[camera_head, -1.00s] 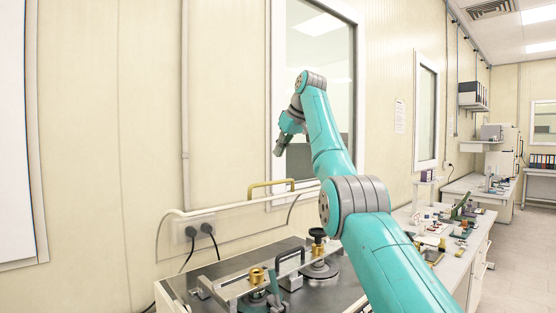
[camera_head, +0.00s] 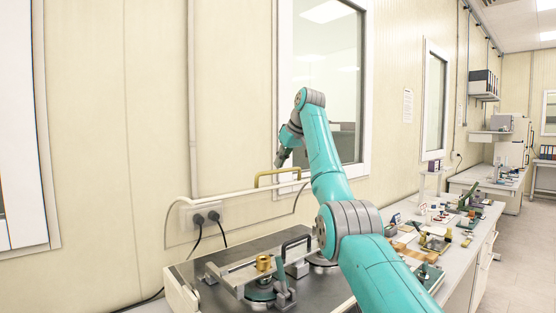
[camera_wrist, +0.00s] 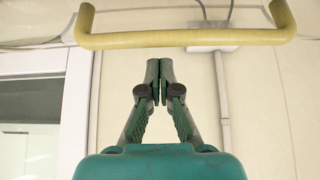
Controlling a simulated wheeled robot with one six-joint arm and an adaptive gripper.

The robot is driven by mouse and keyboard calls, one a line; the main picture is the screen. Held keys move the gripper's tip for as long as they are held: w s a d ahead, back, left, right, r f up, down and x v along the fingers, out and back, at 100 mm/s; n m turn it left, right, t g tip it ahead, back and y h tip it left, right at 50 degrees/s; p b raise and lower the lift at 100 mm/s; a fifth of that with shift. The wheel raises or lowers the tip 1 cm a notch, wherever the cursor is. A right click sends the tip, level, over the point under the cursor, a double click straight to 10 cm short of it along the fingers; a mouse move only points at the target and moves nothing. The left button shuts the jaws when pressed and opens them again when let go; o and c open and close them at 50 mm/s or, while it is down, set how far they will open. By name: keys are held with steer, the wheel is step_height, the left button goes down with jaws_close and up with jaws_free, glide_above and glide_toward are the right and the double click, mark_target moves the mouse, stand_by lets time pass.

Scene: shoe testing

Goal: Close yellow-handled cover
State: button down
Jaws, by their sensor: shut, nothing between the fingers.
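The yellow handle (camera_head: 277,176) stands up at the back of the testing machine, in front of the wall. The raised cover's pale frame (camera_head: 235,190) runs below it, and its clear panel is hard to make out. In the wrist view the yellow handle (camera_wrist: 187,39) crosses the top of the picture as a long bar with bent ends. My gripper (camera_wrist: 158,64) is shut and empty, its fingertips together just below the bar in that picture. In the head view my gripper (camera_head: 281,158) is above the handle, pointing down, apparently apart from it.
Sockets with plugs (camera_head: 206,217) are on the wall behind. A bench with tools (camera_head: 440,236) extends right. A window (camera_head: 325,80) is behind my arm.

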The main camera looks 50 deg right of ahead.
steer(key=shift+s+a+f, duration=0.15)
steer(key=shift+s, duration=0.3)
steer(key=shift+s+a+f, duration=0.1)
steer(key=shift+s, duration=0.3)
steer(key=shift+s, duration=0.1)
